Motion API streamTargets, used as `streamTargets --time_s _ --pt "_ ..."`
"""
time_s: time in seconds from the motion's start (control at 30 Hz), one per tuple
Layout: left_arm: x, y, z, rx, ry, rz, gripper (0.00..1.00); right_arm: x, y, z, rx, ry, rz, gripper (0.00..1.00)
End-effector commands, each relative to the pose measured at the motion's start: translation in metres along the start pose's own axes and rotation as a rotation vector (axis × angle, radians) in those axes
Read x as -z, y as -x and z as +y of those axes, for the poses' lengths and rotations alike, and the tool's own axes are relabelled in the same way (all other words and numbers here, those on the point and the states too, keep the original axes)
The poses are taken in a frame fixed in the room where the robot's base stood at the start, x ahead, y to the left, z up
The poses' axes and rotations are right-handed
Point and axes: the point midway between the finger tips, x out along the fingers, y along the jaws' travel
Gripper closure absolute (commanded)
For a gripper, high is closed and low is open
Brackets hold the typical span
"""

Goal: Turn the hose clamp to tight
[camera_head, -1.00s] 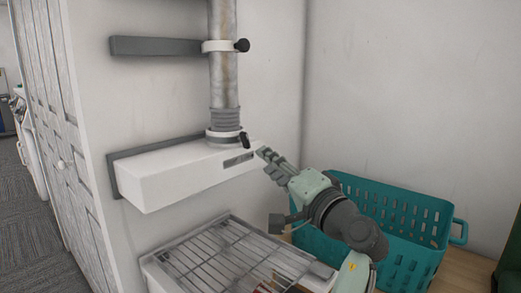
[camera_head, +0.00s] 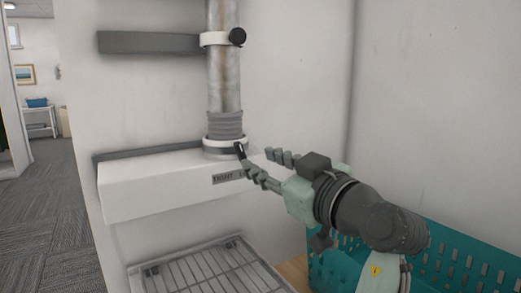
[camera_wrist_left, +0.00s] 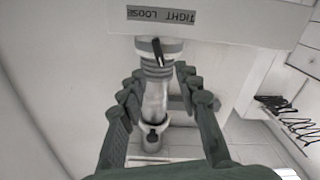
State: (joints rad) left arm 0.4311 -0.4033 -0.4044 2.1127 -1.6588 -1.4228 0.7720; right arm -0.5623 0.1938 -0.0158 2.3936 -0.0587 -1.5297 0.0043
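The hose clamp (camera_head: 222,147) is a white ring around the base of the grey metal pipe, just under a ribbed grey sleeve. Its small black lever (camera_head: 240,150) is at the ring's right front. In the left wrist view the lever (camera_wrist_left: 157,50) shows between the finger lines, beyond the tips. A label (camera_head: 228,177) on the white box reads TIGHT and LOOSE; it is upside down in the wrist view (camera_wrist_left: 160,14). My left gripper (camera_head: 256,157) is open and empty, its fingers spread, with one fingertip close to the lever; contact cannot be told. My right gripper is out of view.
The white box (camera_head: 150,190) juts from the wall under the clamp. A second ring with a black knob (camera_head: 237,37) holds the pipe higher up. A wire rack (camera_head: 210,275) lies below, and a teal basket (camera_head: 450,262) stands below right. Air right of the pipe is free.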

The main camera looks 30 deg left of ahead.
Motion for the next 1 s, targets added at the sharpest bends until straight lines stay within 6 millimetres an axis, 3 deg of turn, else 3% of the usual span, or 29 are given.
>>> streamTargets --time_s 0.17,0.63,1.0 --pt "0.002 -0.004 -0.003 0.002 0.039 -0.009 0.67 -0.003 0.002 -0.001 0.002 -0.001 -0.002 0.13" --pt "0.002 -0.07 -0.003 0.002 0.035 -0.007 0.67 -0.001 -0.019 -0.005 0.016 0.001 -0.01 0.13" --pt "0.001 -0.076 -0.003 0.001 0.035 -0.008 0.67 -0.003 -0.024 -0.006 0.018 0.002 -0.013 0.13"
